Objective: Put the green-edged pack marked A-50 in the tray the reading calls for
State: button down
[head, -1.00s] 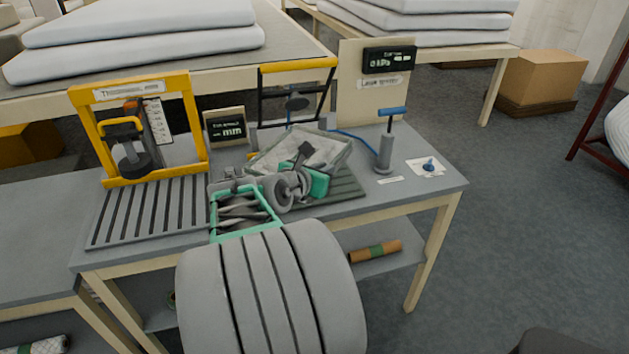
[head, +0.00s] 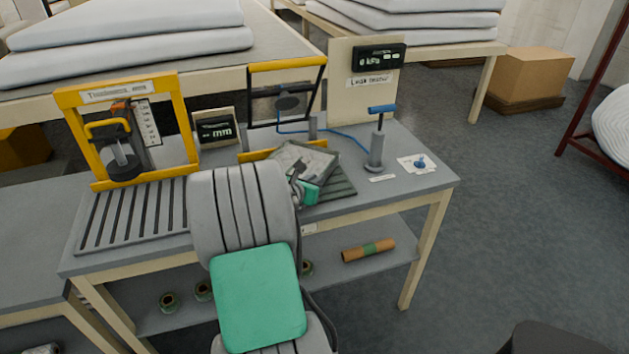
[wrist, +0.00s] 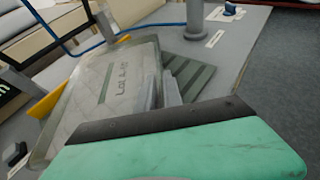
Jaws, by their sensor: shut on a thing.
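The pack (head: 305,158), a pale grey, see-through pouch, is at the leak tester, above or on its dark slatted plate (head: 341,187). In the wrist view the pack (wrist: 118,100) carries lettering that looks like "Lot A-50". My gripper (head: 301,172) is shut on the near edge of the pack; the fingers (wrist: 160,88) show in the wrist view. The pack looks tilted; I cannot tell whether it touches the plate. The leak tester's display (head: 381,56) is lit, but its figures are too small to read. No tray is clearly recognisable.
A yellow thickness frame (head: 186,125) and its mm display (head: 216,129) stand at left on the bench. A blue-handled pump (head: 377,140) with a blue hose stands right of the pack. A cardboard box (head: 530,78) is on the floor.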

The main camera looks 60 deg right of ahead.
jog(key=c, duration=1.5)
grip_release()
jog(key=shift+f, duration=0.1)
